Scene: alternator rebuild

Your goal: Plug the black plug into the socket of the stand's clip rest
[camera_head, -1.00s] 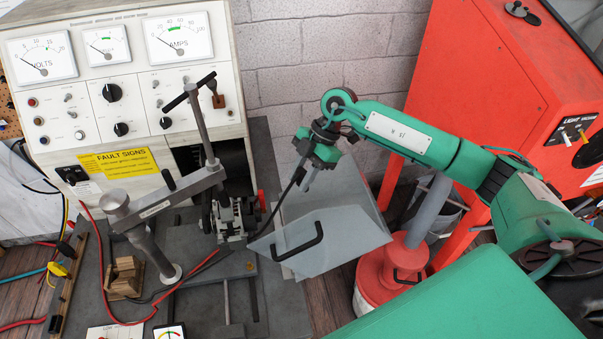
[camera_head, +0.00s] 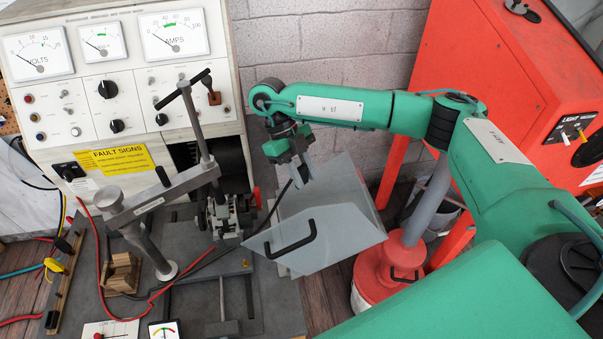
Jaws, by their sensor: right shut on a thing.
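My right gripper (camera_head: 300,176) hangs from the wrist beside the white test stand (camera_head: 115,60), above the grey sheet-metal box. It is shut on a small dark thing, likely the black plug, mostly hidden by the fingers. A black cable (camera_head: 268,215) runs from the gripper down and left past the alternator to the bench. The gripper is well apart from the bench. A wooden strip (camera_head: 68,283) with dark pegs and a yellow clip (camera_head: 54,265) lies at the left; it may be the clip rest, but I cannot make out its socket. My left gripper is not in view.
A metal press (camera_head: 165,195) with a T-handle stands on the bench beside the alternator (camera_head: 228,215). A wooden block (camera_head: 121,272) and small meters (camera_head: 163,330) lie in front. A grey box (camera_head: 340,240) with a black handle and a red cabinet (camera_head: 490,80) stand right.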

